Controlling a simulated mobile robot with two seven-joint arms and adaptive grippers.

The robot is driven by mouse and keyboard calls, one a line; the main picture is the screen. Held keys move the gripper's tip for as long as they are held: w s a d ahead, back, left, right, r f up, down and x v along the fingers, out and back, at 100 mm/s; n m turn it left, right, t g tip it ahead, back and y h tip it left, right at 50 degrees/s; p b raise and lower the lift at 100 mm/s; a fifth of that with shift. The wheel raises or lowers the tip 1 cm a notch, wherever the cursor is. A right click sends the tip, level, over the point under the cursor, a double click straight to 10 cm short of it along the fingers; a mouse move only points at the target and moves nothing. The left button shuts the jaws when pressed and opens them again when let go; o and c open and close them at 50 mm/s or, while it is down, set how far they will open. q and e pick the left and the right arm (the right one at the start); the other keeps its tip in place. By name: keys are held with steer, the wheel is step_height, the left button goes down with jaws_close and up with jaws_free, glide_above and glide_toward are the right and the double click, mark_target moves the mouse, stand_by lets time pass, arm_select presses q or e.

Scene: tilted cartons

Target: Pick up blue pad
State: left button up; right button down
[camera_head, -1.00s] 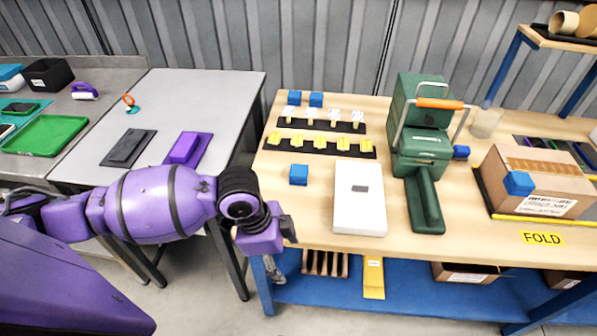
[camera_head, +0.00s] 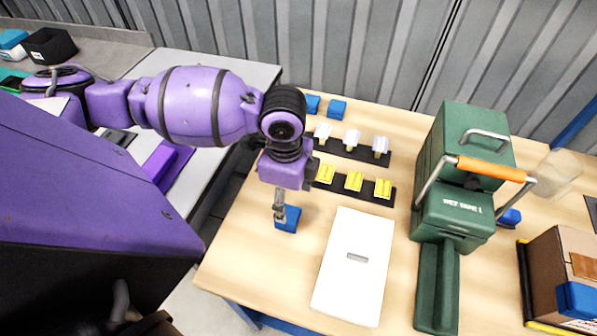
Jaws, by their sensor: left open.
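Several small blue pads are in view. One blue pad (camera_head: 290,222) lies on the wooden table, left of the white case. My left gripper (camera_head: 281,214) points down at this pad. Its fingers are open and overlap the pad's upper left part in the picture; I cannot tell whether they touch it. Two more blue pads (camera_head: 336,108) lie at the back of the table. My right gripper is not in view.
A white flat case (camera_head: 355,265) lies right of the pad. A green machine (camera_head: 462,165) with an orange handle stands further right. Dark strips with yellow pieces (camera_head: 354,181) and white pieces (camera_head: 351,139) lie behind. A carton (camera_head: 568,265) is at the right edge.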

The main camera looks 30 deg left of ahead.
mark_target(288, 218)
arm_select(q)
steer(key=shift+s+f, duration=0.2)
steer(key=shift+f, duration=0.3)
steer(key=shift+s+f, duration=0.2)
steer(key=shift+f, duration=0.95)
steer(key=f, duration=0.3)
steer(key=shift+w+a+f, duration=0.15)
steer(key=shift+a+f, duration=0.05)
steer(key=shift+f, duration=0.35)
steer(key=c, duration=0.8)
steer(key=shift+c, duration=0.2)
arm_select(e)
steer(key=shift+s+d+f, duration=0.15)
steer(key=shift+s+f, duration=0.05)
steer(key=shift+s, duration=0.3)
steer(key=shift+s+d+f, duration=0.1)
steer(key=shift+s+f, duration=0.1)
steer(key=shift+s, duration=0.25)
